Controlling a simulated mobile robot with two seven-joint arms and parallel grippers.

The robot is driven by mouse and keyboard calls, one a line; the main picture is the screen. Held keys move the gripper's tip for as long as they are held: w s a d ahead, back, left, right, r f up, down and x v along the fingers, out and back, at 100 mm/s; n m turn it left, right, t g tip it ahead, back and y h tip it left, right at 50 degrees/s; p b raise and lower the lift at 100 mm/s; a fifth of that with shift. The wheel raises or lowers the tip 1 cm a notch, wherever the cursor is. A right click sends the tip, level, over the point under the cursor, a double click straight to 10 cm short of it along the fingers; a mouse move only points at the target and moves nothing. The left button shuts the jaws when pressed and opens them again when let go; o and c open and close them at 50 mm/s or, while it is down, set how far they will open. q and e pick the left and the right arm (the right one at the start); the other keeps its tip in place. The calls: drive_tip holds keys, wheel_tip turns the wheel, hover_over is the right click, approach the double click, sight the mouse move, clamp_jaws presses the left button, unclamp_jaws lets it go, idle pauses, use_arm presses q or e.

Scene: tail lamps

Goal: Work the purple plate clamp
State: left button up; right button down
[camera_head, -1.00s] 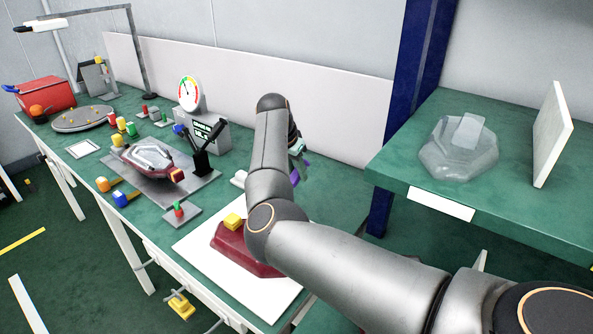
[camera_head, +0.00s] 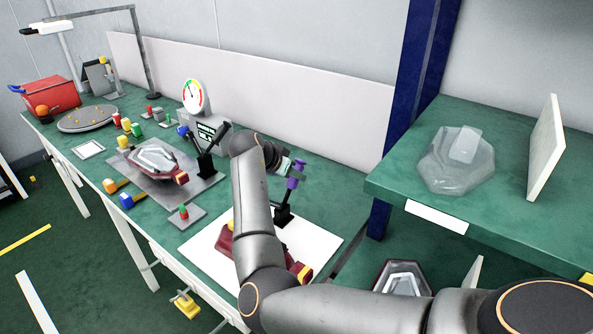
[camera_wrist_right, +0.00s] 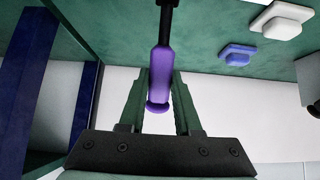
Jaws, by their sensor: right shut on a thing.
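The purple plate clamp has a purple handle (camera_head: 296,173) standing upright over a black base (camera_head: 284,215) at the back edge of the white plate (camera_head: 322,240). My right gripper (camera_head: 293,168) is shut on the handle. In the right wrist view, the handle (camera_wrist_right: 161,68) lies between the two green fingers, and its black rod runs up out of the picture. A dark red lamp housing (camera_head: 300,271) on the white plate is mostly hidden behind my right arm. My left gripper is not in view.
Left of the plate, another lamp (camera_head: 152,157) sits on a grey board with a black clamp (camera_head: 205,163). A gauge (camera_head: 193,95) stands behind. The right shelf (camera_head: 400,180) holds a clear lens (camera_head: 455,160).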

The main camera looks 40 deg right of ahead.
drive_tip(key=shift+s+a+r+t+h+b, duration=0.15)
drive_tip(key=shift+a+t+h+b, duration=0.25)
drive_tip(key=shift+h, duration=0.5)
drive_tip(key=shift+a+r+h+b, duration=0.15)
drive_tip(key=shift+a+h+b, duration=0.1)
drive_tip(key=shift+h+b, duration=0.05)
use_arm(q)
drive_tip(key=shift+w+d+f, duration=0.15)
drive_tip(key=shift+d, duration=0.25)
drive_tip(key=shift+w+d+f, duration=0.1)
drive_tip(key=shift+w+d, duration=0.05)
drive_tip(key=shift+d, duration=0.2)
use_arm(e)
drive_tip(key=shift+a+r, duration=0.1)
drive_tip(key=c, duration=0.6)
unclamp_jaws()
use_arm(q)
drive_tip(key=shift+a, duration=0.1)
